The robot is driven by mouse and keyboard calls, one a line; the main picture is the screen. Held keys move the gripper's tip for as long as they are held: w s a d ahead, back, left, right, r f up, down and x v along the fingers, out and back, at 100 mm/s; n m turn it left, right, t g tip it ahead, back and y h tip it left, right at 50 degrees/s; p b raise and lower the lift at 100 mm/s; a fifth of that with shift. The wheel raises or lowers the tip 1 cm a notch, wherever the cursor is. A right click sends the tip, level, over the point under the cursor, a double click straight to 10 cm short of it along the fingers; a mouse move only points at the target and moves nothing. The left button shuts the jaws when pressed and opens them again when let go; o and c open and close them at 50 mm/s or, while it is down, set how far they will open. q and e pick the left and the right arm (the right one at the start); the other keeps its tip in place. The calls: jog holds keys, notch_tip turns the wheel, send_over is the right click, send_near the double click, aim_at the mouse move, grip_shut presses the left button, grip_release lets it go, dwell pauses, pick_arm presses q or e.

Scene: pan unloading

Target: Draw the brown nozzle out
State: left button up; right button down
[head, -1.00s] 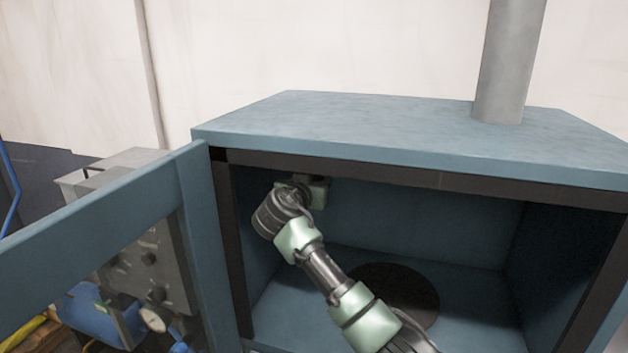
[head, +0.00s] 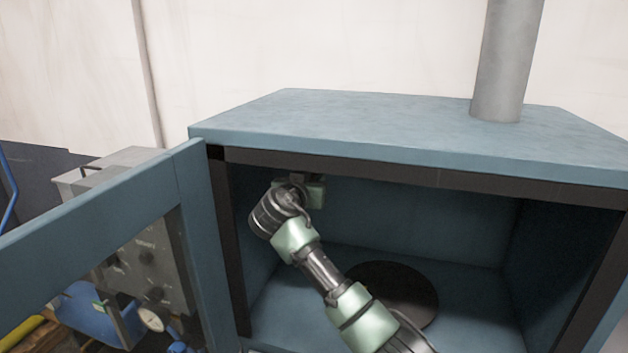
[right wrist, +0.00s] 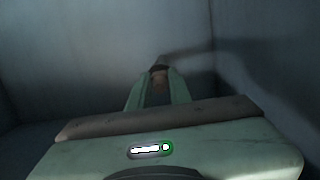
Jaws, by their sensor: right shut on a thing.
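The brown nozzle (right wrist: 159,71) shows in the right wrist view as a small piece between the tips of my right gripper (right wrist: 158,82). The two green fingers are closed on it from both sides. A darker piece lies just beyond it, too dim to tell apart. In the head view my right arm reaches into the open blue cabinet (head: 340,125), and my right gripper (head: 314,190) is near the upper left of the inside. Its fingertips and the nozzle are hidden there. My left gripper is not in view.
The cabinet door (head: 110,225) stands open at the left. A dark round plate (head: 405,290) lies on the cabinet floor, partly behind my arm. The cabinet's top, side walls and front frame surround the arm. The right half inside looks free.

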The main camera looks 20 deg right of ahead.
jog(key=shift+s+a+r, duration=0.1)
jog(key=shift+s+a, duration=0.1)
jog(key=shift+s, duration=0.05)
jog(key=shift+s+a, duration=0.15)
jog(key=shift+s, duration=0.05)
jog(key=shift+f+b+v, duration=0.15)
jog(key=shift+b+v, duration=0.05)
jog(key=shift+v, duration=0.7)
jog(key=shift+f+b+v, duration=0.15)
jog(key=shift+v, duration=0.75)
notch_tip(320, 180, up, 7)
jog(key=p, duration=0.3)
jog(key=shift+f, duration=0.15)
